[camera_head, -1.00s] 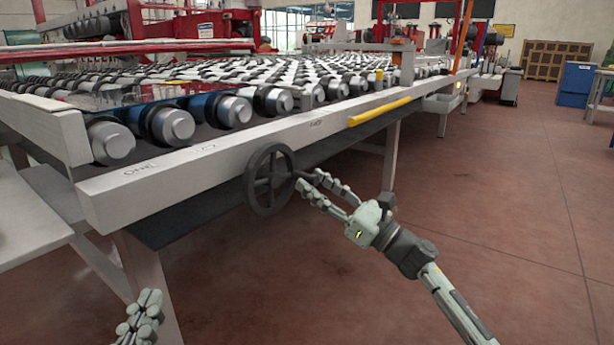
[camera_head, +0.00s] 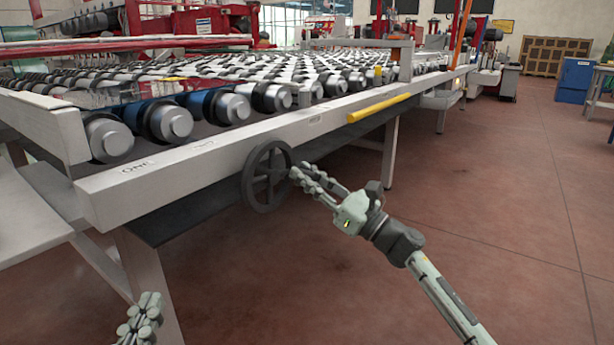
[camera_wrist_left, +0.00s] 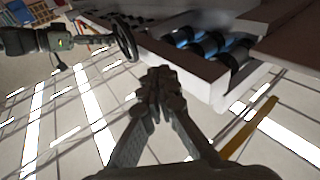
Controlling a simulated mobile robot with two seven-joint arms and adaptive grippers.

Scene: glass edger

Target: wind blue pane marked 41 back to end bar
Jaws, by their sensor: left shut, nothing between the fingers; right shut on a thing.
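A grey handwheel (camera_head: 268,176) hangs on the front side of the roller table. My right gripper (camera_head: 298,174) is shut at the wheel's right side, on its handle or rim; the fingers hide the exact grip. A blue tint shows on and between the rollers at the table's left end (camera_head: 135,118), likely the blue pane; its outline is unclear and no 41 is readable. The light grey end bar (camera_head: 62,122) closes the table's left end. My left gripper (camera_head: 150,300) is shut and empty, low at the left; it also shows in the left wrist view (camera_wrist_left: 160,76).
Grey-capped rollers (camera_head: 228,106) line the table's front. The pale front rail (camera_head: 190,160) carries small lettering and a yellow bar (camera_head: 380,108). A table leg (camera_head: 150,285) stands near my left gripper. The red-brown floor at the right is clear.

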